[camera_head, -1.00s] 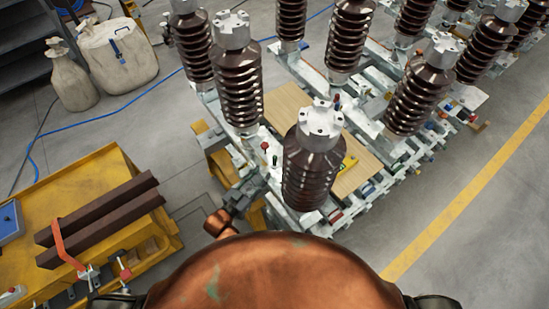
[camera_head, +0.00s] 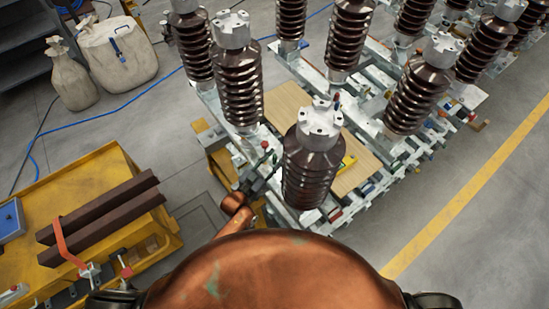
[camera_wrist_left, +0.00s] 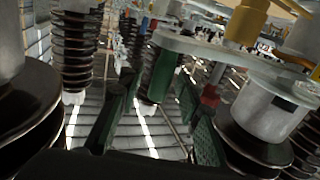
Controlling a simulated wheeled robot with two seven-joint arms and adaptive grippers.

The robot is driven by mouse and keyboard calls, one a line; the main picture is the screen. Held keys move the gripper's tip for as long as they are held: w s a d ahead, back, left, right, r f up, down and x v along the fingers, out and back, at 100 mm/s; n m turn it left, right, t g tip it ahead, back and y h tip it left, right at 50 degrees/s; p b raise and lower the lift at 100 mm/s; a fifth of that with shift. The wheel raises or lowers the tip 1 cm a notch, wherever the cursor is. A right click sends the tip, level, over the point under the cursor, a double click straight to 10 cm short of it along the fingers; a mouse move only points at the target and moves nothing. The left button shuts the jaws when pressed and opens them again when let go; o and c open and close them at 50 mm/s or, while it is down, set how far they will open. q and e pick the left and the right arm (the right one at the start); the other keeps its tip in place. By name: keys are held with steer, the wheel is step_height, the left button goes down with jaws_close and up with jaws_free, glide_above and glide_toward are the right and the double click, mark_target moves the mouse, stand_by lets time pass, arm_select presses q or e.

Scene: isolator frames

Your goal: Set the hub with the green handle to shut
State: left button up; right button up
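In the left wrist view a dark green handle (camera_wrist_left: 163,74) stands upright between the two finger pads of my left gripper (camera_wrist_left: 155,115). The fingers are apart, with visible gaps to the handle. A red-ended handle (camera_wrist_left: 210,96) is just right of it, near the right finger. In the head view my left gripper (camera_head: 258,178) is at the near left corner of the insulator frame, beside a small red knob (camera_head: 265,145). The green handle is too small to make out surely there, and the hub's setting cannot be read. My right gripper is not in view.
Brown ribbed insulators (camera_head: 309,175) with metal caps stand close to the gripper on the frame. A wooden board (camera_head: 356,178) lies among them. A yellow cart (camera_head: 85,200) with dark bars stands at the left.

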arm_select(q)
steer(key=shift+c, duration=0.5)
jaws_close()
